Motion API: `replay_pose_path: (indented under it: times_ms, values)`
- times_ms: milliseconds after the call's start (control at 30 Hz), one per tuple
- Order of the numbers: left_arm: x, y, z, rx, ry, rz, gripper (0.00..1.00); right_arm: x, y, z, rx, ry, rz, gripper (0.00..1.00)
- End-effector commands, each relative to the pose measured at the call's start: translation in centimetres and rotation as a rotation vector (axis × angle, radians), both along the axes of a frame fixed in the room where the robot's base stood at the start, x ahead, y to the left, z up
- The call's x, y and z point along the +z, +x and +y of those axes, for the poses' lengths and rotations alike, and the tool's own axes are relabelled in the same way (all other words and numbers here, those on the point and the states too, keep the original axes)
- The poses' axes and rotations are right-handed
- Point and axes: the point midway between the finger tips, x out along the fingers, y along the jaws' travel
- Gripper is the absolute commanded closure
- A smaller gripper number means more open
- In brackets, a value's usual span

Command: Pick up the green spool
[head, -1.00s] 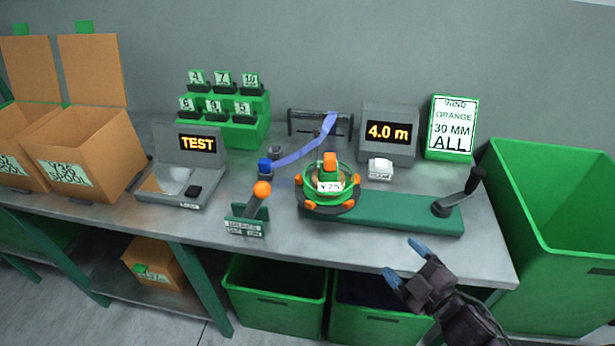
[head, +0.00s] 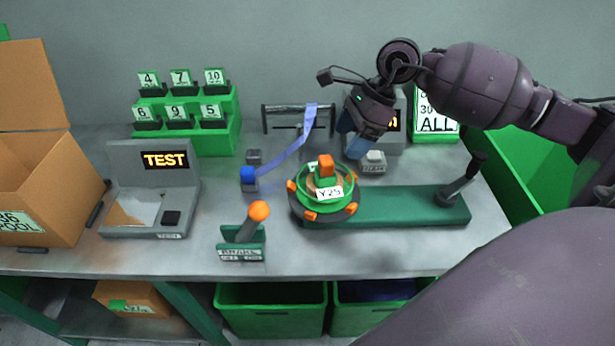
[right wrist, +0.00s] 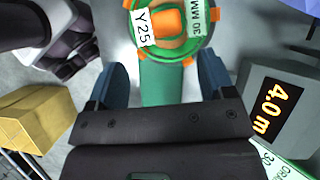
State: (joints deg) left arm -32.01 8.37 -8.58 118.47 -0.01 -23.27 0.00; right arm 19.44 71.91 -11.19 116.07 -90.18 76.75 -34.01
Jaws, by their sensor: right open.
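The green spool (head: 310,190) sits on the winder at the left end of its green base, with an orange hub on top and a label reading Y25. In the right wrist view the spool (right wrist: 200,48) shows at the top, with labels Y25 and 30 MM. My right gripper (head: 354,140) is open and empty, above and slightly right of the spool, behind it in the head view. In the right wrist view its blue fingers (right wrist: 165,88) are spread apart, and the spool lies beyond their tips. My left gripper is not in view.
The crank (head: 468,175) stands at the right end of the green base (head: 420,207). An orange-knobbed lever (head: 243,245) stands front left of the spool. The TEST device (head: 150,215) is farther left. The 4.0 m display (right wrist: 278,108) is beside my right gripper.

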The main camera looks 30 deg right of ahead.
Motion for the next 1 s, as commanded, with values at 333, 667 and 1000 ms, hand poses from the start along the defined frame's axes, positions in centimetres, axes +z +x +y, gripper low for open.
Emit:
replay_pose_path:
  times_ms: [333,667,1000]
  values:
    - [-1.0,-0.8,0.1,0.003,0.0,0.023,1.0,-2.5,0.7,0.1,0.018,-0.07,-0.008,0.24]
    - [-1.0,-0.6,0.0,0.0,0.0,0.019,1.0,-4.8,1.1,1.1,0.017,-0.068,-0.011,0.24]
    - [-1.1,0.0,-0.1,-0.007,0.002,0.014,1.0,-8.5,1.8,3.1,0.017,-0.067,-0.009,0.24]
